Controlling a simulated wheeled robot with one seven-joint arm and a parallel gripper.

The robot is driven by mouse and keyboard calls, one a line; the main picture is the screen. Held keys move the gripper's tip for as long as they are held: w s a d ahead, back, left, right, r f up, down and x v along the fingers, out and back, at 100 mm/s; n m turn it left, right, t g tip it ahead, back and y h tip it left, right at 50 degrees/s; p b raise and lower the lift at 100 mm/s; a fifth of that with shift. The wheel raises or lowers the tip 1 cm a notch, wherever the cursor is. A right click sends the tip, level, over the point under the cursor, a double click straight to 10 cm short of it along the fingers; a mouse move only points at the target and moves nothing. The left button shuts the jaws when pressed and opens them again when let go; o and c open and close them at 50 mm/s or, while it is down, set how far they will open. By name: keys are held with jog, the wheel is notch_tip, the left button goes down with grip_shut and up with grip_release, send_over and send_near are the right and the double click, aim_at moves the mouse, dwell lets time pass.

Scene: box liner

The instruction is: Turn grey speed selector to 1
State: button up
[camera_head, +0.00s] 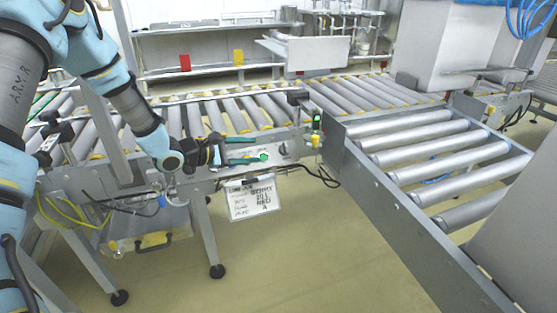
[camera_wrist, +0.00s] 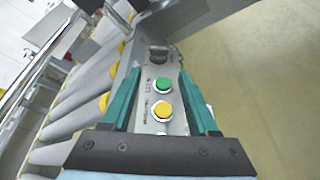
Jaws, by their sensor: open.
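The speed selector appears as a dark grey knob (camera_wrist: 158,53) at the far end of a control panel in the wrist view. Its setting and the scale marks are too small to read. My gripper (camera_wrist: 159,72) is open, with its two teal fingers on either side of the panel. A green button (camera_wrist: 160,85) and a yellow button (camera_wrist: 162,110) show between the fingers, and the knob is beyond their tips. In the head view my gripper (camera_head: 256,150) points right along the conveyor's side panel, by the green button (camera_head: 264,157). Nothing is held.
The roller conveyor (camera_head: 240,117) runs behind the panel. A second roller section (camera_head: 430,155) with a metal side wall stands at right. A white sign (camera_head: 252,199) hangs below the panel, and a black cable (camera_head: 318,176) loops to its right. The floor in front is clear.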

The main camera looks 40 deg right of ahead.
aim_at(284, 149)
jog(key=x, duration=1.1)
jog(key=shift+w+d, duration=0.1)
grip_shut()
